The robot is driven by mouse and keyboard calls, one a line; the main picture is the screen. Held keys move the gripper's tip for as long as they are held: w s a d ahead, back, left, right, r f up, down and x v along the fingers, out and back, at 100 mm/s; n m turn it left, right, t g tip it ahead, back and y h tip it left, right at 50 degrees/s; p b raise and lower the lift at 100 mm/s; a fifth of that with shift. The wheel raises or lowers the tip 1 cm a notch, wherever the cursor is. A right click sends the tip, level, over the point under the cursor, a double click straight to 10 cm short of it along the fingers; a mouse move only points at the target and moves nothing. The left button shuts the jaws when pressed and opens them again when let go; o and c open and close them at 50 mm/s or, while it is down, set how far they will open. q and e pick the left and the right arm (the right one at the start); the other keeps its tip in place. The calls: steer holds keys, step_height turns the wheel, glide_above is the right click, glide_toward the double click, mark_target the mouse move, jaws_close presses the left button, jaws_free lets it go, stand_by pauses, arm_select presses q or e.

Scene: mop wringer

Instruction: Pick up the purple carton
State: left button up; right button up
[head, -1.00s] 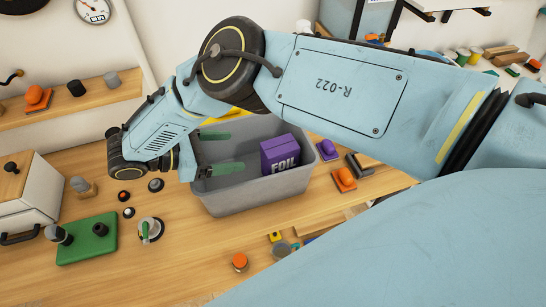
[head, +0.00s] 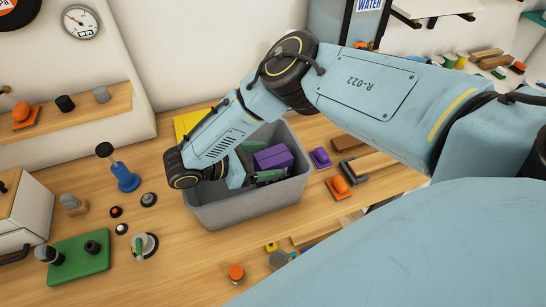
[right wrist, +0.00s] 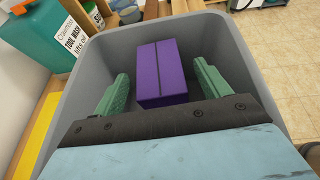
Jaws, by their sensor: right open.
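The purple carton (head: 273,158) stands inside a grey bin (head: 235,213) on the wooden bench. In the right wrist view the carton (right wrist: 161,72) lies ahead of and between the two green fingers of my right gripper (right wrist: 162,92). The fingers are spread wide, with a gap on each side of the carton. In the head view my right gripper (head: 259,163) reaches down into the bin from the left, close to the carton, and one finger covers part of its front. My left gripper is in neither view.
The bin's walls surround the gripper closely. A blue-based post (head: 124,177) and a green plate (head: 78,258) stand to the left.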

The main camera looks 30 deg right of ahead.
steer(key=shift+x, duration=1.05)
steer(key=c, duration=1.4)
steer(key=shift+r, duration=0.1)
